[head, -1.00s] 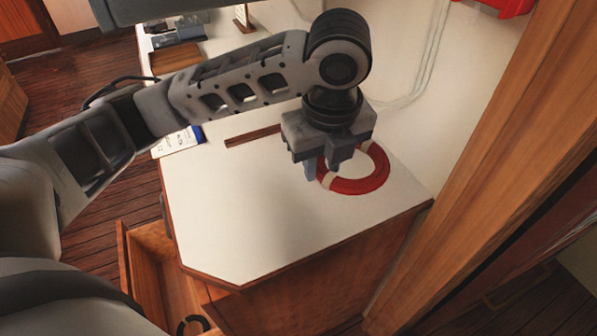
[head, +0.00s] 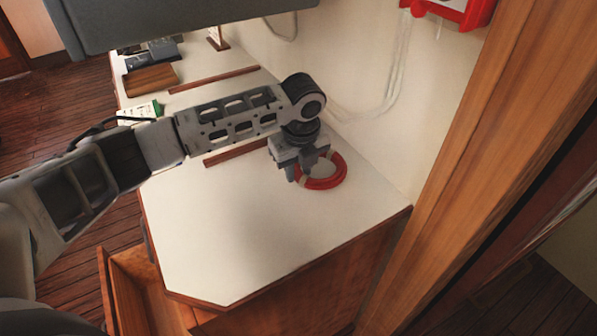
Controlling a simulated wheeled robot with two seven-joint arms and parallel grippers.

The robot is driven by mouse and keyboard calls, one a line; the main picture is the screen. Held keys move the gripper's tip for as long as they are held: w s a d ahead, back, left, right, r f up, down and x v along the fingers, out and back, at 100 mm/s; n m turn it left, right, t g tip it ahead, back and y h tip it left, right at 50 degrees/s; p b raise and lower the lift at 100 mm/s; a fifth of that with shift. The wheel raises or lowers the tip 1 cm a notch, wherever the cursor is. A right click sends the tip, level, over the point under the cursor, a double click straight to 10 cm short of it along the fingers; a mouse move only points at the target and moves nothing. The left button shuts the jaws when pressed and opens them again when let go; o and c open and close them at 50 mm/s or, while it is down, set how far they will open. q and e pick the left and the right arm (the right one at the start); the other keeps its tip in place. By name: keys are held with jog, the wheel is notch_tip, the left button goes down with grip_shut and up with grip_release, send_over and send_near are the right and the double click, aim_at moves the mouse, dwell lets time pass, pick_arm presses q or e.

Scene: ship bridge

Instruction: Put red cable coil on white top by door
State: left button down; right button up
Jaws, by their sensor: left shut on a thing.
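The red cable coil (head: 329,183), with pale bands, is at the white top (head: 240,235) near its right side, close to the wall and the wooden door frame. My left gripper (head: 300,178) points down at the coil's left side and is shut on it. The coil looks flat and low over the white surface; I cannot tell whether it rests on it or hangs just above. The fingers hide part of the coil's left edge. My right gripper is not in view.
Brown strips (head: 235,151) cross the white top. A green-and-white booklet (head: 139,113) and a wooden box (head: 151,79) lie farther back. A wooden door frame (head: 490,150) stands at right, a red box (head: 452,10) hangs on the wall. An open drawer (head: 135,285) juts out below. The front of the top is clear.

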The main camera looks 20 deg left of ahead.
pick_arm(q)
jog(key=shift+f, duration=0.75)
jog(key=shift+f, duration=0.1)
jog(key=c, duration=1.1)
grip_release()
jog(key=shift+c, duration=0.2)
notch_tip(320, 180, up, 12)
jog(key=s+d, duration=0.1)
jog(key=shift+s, duration=0.25)
